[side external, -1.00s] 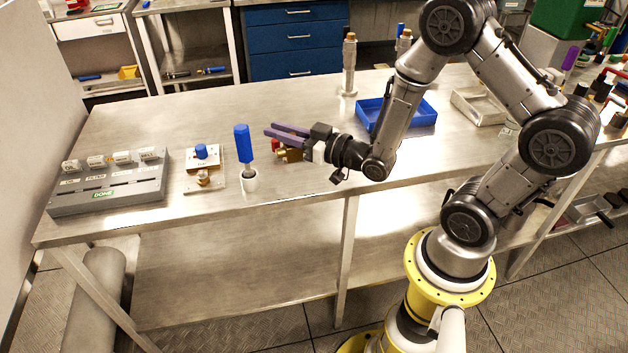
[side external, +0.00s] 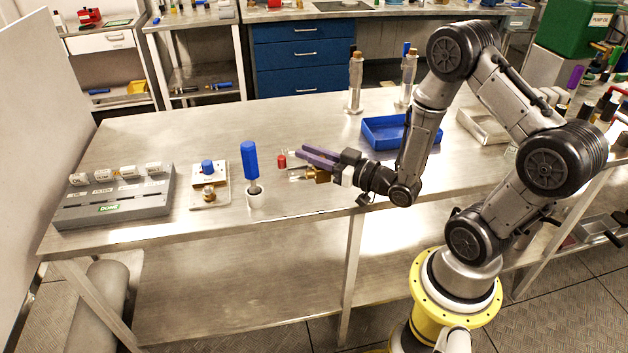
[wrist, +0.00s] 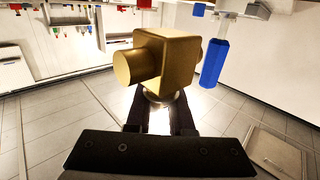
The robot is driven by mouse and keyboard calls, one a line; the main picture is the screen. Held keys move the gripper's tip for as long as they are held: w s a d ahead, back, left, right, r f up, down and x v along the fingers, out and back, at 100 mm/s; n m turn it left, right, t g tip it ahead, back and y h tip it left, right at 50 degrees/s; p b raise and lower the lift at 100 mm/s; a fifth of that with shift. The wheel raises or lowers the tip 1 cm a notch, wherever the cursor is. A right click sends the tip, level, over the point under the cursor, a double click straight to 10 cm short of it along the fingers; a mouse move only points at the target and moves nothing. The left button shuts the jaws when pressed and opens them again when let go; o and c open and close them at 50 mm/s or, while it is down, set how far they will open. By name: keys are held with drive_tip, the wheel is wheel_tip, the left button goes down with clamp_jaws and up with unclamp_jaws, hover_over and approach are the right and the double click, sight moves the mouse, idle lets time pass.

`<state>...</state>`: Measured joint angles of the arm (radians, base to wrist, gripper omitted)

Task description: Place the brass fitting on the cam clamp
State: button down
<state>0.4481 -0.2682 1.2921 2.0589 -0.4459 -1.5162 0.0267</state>
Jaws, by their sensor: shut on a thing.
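My gripper (side external: 312,156) reaches left low over the bench with its purple fingers. It is shut on the brass fitting (side external: 318,175), a block that shows just below the fingers. In the wrist view the brass fitting (wrist: 165,60) is a square block with a round stub to the left, held at the ends of the dark fingers. A small red-tipped fixture (side external: 282,161), which looks like the cam clamp, stands on the bench just left of the fitting. The fingers and fitting partly hide it, and I cannot tell whether they touch.
A plate with a blue knob (side external: 207,167) and a grey labelled panel (side external: 115,203) lie further left. A blue tray (side external: 385,133) and upright metal posts (side external: 355,82) stand behind.

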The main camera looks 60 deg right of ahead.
drive_tip(key=shift+f, duration=2.8)
drive_tip(key=shift+f, duration=0.2)
drive_tip(key=c, duration=0.8)
unclamp_jaws()
drive_tip(key=shift+s, duration=3.8)
